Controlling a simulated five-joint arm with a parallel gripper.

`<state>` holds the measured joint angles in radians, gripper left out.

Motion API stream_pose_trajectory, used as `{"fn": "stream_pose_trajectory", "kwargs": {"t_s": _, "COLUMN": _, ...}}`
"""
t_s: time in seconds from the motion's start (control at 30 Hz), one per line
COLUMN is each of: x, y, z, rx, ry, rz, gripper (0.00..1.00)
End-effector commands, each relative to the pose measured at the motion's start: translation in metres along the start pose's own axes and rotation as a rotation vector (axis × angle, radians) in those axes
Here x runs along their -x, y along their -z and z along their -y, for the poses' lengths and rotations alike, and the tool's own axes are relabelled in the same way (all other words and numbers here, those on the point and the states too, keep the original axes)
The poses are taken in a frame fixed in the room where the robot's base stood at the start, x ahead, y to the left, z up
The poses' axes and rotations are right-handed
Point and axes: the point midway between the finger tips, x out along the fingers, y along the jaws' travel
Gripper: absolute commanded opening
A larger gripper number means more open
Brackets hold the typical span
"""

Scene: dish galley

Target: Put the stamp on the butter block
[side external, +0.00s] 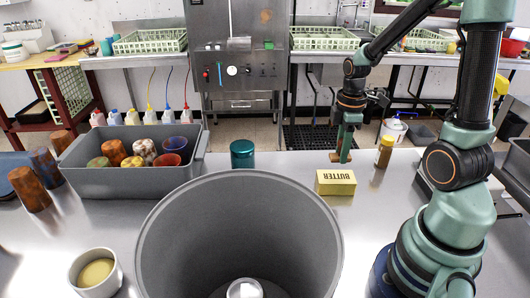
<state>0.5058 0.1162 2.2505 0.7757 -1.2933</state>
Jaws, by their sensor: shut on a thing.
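An amber jar (384,152) stands close right of my gripper. A teal canister (242,154) stands left of the block. The large grey bin (160,215) fills the front middle. A grey tub (90,185) of cups and a small bowl (113,280) are at left.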

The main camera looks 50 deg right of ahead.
Motion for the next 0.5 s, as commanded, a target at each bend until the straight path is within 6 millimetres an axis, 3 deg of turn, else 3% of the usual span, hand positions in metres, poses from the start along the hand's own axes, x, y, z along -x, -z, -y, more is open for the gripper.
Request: {"fn": "stream_pose_trajectory", "kwargs": {"t_s": 0.5, "x": -0.052, "y": 0.0, "z": 0.0, "rx": 0.0, "ry": 0.002, "rz": 0.0, "gripper": 0.0}}
